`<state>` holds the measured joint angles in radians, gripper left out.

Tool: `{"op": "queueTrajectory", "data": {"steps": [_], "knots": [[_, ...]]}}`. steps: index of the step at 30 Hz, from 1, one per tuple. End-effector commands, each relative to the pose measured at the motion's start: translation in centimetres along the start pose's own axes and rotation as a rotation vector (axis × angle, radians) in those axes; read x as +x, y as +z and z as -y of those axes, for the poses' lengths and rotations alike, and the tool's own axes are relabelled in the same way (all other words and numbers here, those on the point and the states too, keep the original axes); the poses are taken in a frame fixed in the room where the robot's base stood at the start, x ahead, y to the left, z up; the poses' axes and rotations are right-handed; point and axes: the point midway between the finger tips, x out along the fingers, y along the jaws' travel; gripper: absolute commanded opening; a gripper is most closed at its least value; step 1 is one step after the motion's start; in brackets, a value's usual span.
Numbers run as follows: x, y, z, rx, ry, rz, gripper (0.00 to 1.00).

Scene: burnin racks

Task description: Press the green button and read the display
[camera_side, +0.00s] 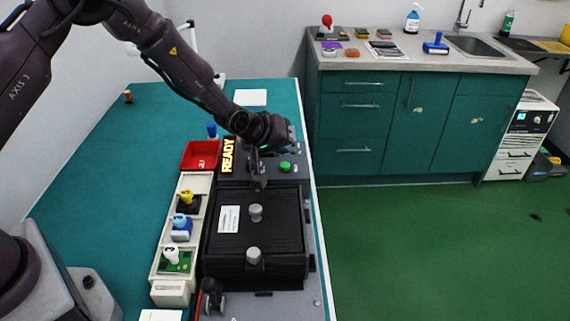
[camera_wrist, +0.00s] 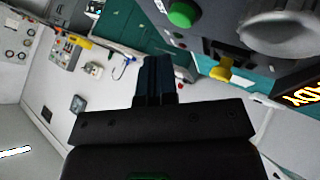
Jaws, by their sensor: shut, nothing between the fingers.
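The green button (camera_side: 285,167) is on the dark panel behind the black lidded box. It also shows at the top of the wrist view (camera_wrist: 182,14). The display (camera_side: 228,156) is a tall strip left of the button and reads "READY" in lit yellow letters. In the wrist view only part of the display (camera_wrist: 300,94) shows at the right edge.
The black box (camera_side: 285,228) with two grey knobs stands in front. A pale tray (camera_side: 163,265) with yellow, blue and white-topped parts lies left of it. A red bin (camera_side: 201,155) is beside the display. A yellow part (camera_wrist: 221,70) sticks out near the button.

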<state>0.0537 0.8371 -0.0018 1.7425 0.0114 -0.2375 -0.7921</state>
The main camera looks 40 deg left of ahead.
Motion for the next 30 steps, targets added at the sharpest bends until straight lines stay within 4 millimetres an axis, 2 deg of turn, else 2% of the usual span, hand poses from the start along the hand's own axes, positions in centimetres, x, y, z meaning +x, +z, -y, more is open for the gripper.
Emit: {"op": "queueTrajectory", "data": {"steps": [7, 30], "knots": [[0.87, 0.6, 0.63, 0.0, 0.001, -0.001, 0.0], [0.87, 0.63, 0.64, 0.0, 0.0, -0.001, 0.0]]}}
